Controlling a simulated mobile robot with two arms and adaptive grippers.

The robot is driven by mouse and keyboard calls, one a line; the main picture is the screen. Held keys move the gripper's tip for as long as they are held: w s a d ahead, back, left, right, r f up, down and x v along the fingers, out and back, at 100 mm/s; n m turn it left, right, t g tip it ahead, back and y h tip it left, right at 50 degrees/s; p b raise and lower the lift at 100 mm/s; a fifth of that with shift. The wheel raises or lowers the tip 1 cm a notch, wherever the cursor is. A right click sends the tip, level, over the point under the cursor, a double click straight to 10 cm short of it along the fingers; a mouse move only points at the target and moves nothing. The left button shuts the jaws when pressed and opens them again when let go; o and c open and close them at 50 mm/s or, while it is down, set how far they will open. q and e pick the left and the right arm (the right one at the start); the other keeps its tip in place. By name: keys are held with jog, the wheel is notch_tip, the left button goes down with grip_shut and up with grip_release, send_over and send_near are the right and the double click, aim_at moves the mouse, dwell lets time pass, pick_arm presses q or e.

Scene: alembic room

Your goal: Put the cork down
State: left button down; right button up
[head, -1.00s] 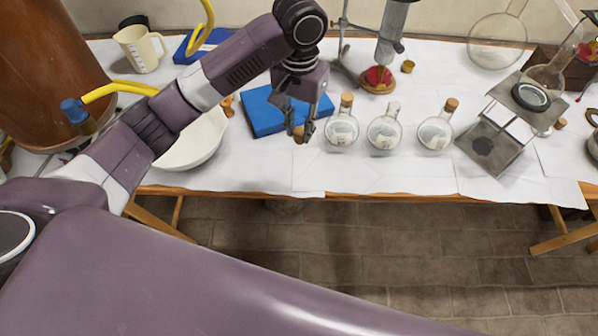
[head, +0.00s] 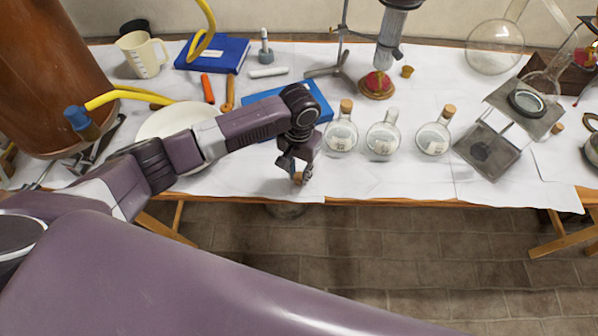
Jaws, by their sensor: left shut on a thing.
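My left gripper (head: 298,177) points down near the table's front edge and is shut on a small brown cork (head: 299,178). The cork is at or just above the white table cover; I cannot tell whether it touches. The fingers partly hide it. To its right stand three round glass flasks. The left flask (head: 341,136) and the right flask (head: 434,138) have corks in their necks. The middle flask (head: 382,138) shows a bare glass neck. My right gripper is not in view.
A blue book (head: 318,98) lies behind my gripper, and a white bowl (head: 160,122) is partly behind my left arm. A metal stand (head: 488,150) is at the right. White table cover (head: 370,180) is clear in front of the flasks.

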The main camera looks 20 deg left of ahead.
aim_at(299, 177)
pick_arm(q)
jog(key=shift+f, duration=0.15)
jog(key=c, duration=1.7)
grip_release()
notch_tip(299, 177, up, 12)
jog(key=shift+r+b, duration=0.2)
jog(key=shift+b, duration=0.25)
